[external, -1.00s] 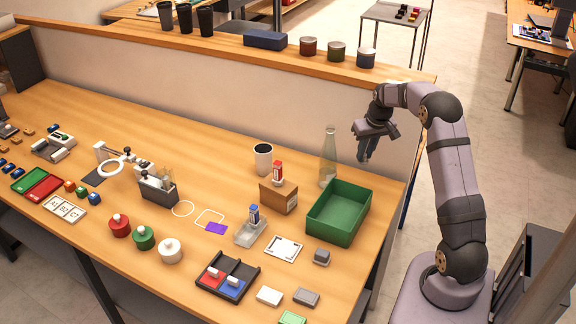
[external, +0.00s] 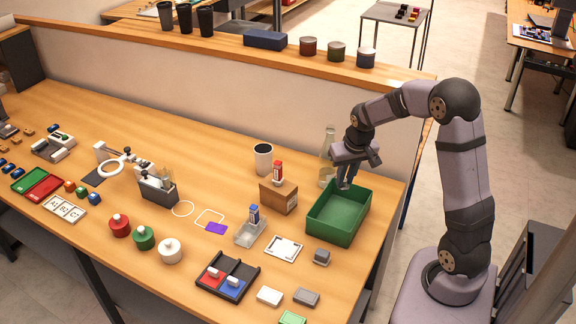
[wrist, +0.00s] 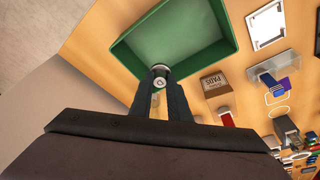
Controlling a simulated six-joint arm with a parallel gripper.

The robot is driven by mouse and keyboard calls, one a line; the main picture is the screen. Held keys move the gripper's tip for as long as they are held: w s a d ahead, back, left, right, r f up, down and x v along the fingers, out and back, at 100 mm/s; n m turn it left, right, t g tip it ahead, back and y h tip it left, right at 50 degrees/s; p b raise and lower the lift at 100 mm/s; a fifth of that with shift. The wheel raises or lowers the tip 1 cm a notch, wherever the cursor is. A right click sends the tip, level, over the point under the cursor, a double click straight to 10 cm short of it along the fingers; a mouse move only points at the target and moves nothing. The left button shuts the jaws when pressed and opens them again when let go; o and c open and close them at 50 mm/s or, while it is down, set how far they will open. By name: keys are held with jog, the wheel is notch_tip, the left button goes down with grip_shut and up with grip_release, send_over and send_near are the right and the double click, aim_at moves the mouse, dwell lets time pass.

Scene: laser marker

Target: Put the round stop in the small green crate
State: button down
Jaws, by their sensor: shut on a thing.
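The small green crate (external: 354,226) stands open on the table near its right end, and its visible floor is bare. My gripper (external: 345,184) points down by the crate's back wall. In the wrist view my gripper (wrist: 160,78) is shut on a small round grey piece with a pale, marked top, which looks like the round stop (wrist: 160,70). The stop appears at the crate's near rim (wrist: 133,62) in that view; its height above the rim is unclear. In the external view the fingers hide it.
A clear glass bottle (external: 326,160) stands close behind and left of my gripper. A brown box (external: 278,197) with a red-topped item is left of the crate. A low wall (external: 220,75) runs behind the table. A grey block (external: 321,257) lies in front of the crate.

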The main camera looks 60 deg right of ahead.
jog(key=a, duration=0.3)
jog(key=p, duration=0.2)
send_over(338, 217)
jog(key=s+a, duration=0.1)
jog(key=shift+f, duration=5.05)
jog(key=shift+f, duration=0.1)
jog(key=shift+f+b, duration=0.1)
jog(key=shift+b, duration=0.25)
jog(key=c, duration=1.7)
grip_release()
jog(key=shift+o, duration=0.2)
